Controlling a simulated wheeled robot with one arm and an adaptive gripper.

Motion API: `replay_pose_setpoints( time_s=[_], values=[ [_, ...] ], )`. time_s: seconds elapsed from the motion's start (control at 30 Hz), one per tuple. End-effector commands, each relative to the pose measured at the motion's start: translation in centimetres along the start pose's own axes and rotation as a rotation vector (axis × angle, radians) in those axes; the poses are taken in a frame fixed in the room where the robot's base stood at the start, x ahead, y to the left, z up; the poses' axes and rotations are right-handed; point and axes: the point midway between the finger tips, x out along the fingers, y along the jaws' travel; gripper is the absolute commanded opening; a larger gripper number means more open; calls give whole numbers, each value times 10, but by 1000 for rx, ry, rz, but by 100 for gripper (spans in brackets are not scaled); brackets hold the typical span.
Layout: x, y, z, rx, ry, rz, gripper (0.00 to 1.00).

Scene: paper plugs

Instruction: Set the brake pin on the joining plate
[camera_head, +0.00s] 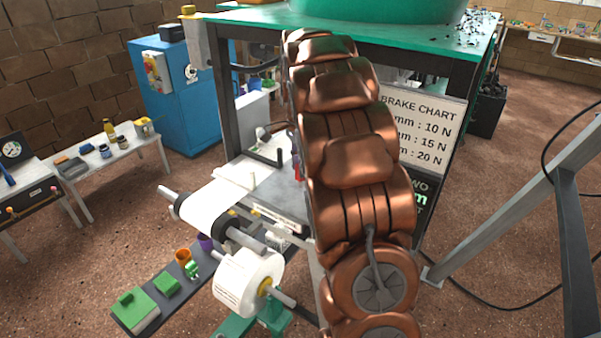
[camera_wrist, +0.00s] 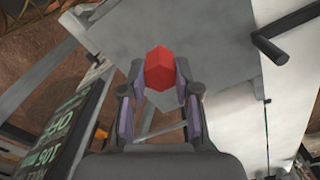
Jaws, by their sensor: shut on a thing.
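My gripper (camera_wrist: 160,78) is shut on a red, faceted piece in the wrist view, which I take to be the brake pin (camera_wrist: 160,66). The pin sits between the two fingertips, over a flat grey plate, probably the joining plate (camera_wrist: 125,35). I cannot tell whether the pin touches the plate. In the head view the grey plate (camera_head: 282,188) lies beside a white paper web (camera_head: 212,203). Only a sliver of red and purple shows there at the left edge of my copper arm, which hides most of the gripper.
A dark bent bar (camera_head: 266,156) stands on the plate's far side; it also shows in the wrist view (camera_wrist: 268,45). A white paper roll (camera_head: 245,283) is below the web. A brake chart sign (camera_head: 421,128) is right of my arm. A green-topped frame stands behind.

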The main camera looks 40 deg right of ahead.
Motion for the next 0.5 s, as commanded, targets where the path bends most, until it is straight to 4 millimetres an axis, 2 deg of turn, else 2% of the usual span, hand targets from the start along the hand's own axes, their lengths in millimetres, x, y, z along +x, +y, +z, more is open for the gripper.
replay_pose_setpoints(
  time_s=[0.33,0.5],
  values=[
    [29,1,1,-1,-1,5,0],
    [35,0,1,-1,0,1,0]
  ],
)
